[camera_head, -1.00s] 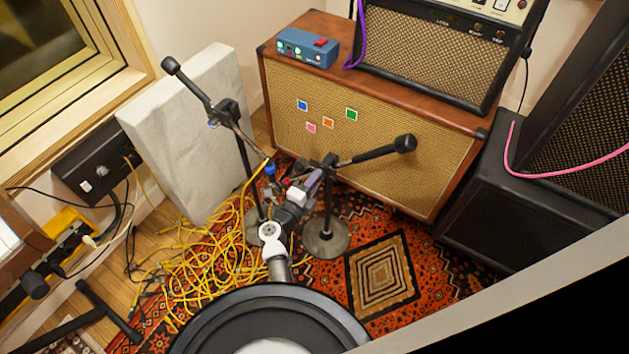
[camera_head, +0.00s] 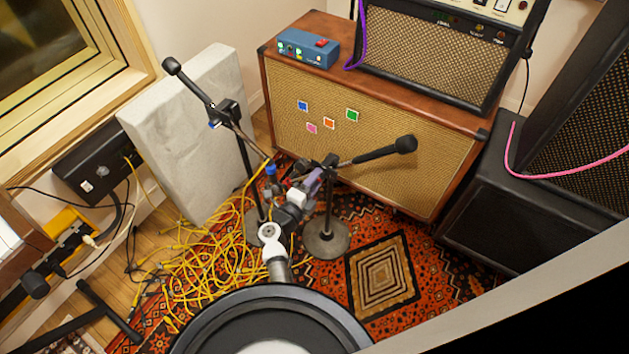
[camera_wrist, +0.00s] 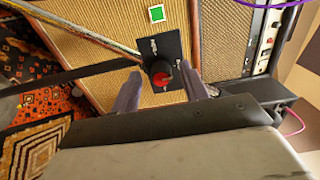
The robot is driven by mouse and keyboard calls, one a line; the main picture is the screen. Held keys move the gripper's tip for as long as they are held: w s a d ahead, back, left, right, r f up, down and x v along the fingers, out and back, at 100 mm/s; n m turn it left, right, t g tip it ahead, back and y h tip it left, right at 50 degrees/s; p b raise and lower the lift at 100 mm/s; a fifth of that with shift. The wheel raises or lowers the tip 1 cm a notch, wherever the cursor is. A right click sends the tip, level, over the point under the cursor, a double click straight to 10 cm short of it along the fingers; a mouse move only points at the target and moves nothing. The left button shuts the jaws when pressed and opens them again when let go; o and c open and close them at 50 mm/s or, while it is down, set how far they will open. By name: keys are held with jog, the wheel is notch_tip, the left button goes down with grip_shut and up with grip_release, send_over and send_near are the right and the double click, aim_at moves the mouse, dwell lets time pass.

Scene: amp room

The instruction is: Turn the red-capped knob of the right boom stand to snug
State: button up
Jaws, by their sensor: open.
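The right boom stand (camera_head: 328,205) stands on a round base on the rug, its boom reaching right to a microphone (camera_head: 398,146) in front of the speaker cabinet. Its red-capped knob (camera_wrist: 161,80) shows in the wrist view on a dark plate (camera_wrist: 158,50) with small lettering. My gripper (camera_wrist: 162,90) is open, with one purple finger on each side of the knob. I cannot tell whether the fingers touch it. In the head view my gripper (camera_head: 312,182) is at the boom joint, and my arm hides the knob's details.
The left boom stand (camera_head: 243,150) stands close by on the left, before a pale panel (camera_head: 185,130). Yellow cables (camera_head: 205,260) lie heaped on the floor to the left. The speaker cabinet (camera_head: 440,175) is close behind the right stand. Open rug lies to the right.

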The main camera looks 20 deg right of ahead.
jog(key=p+v, duration=0.3)
jog(key=v, duration=1)
jog(key=shift+s+a, duration=0.2)
jog(key=shift+a, duration=0.05)
